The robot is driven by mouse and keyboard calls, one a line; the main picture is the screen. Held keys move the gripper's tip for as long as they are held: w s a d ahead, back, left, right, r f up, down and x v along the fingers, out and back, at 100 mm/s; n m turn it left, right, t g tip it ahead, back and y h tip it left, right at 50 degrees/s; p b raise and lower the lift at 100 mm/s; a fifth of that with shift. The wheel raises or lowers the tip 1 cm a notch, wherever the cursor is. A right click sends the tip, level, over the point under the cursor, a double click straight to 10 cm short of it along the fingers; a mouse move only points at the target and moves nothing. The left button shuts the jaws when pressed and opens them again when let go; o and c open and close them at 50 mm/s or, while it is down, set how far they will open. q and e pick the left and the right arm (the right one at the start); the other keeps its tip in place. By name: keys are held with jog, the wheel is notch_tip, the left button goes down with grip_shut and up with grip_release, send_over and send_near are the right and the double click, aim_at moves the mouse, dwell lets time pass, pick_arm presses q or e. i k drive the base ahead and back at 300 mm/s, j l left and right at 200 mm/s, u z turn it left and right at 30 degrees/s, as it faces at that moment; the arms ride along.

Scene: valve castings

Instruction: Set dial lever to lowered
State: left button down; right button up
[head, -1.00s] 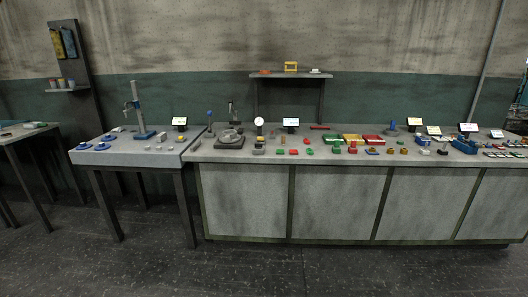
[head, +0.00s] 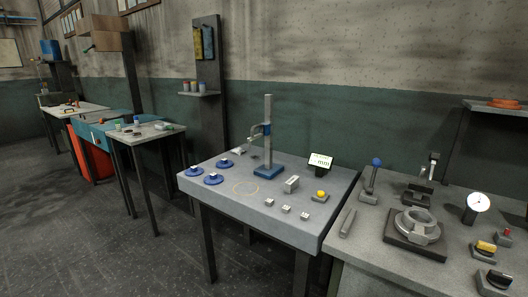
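Neither of my grippers is in view. A round white dial gauge (head: 478,203) stands at the right on the long grey bench. A lever with a blue ball knob (head: 376,162) stands nearly upright on a small grey block, left of the grey ring-shaped casting (head: 417,225). A dark upright fixture (head: 421,190) with a pale, black-tipped part stands behind the casting. A tall grey column stand (head: 267,130) with a blue base and a side arm is on the grey table. I cannot tell which of these bears the dial lever.
The grey table (head: 260,210) holds blue discs (head: 213,179), a yellow button (head: 321,195), small blocks and a display (head: 320,161). Black and yellow knobs (head: 486,248) sit at the bench's right. Farther tables stand left; the floor (head: 100,245) in front is open.

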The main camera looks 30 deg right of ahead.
aim_at(376, 163)
jog(key=i+j+u, duration=0.2)
jog(key=u, duration=0.2)
jog(key=i+u, duration=0.8)
jog(key=i+l+u, duration=0.1)
jog(key=i+u, duration=0.35)
jog(key=z, duration=4.3)
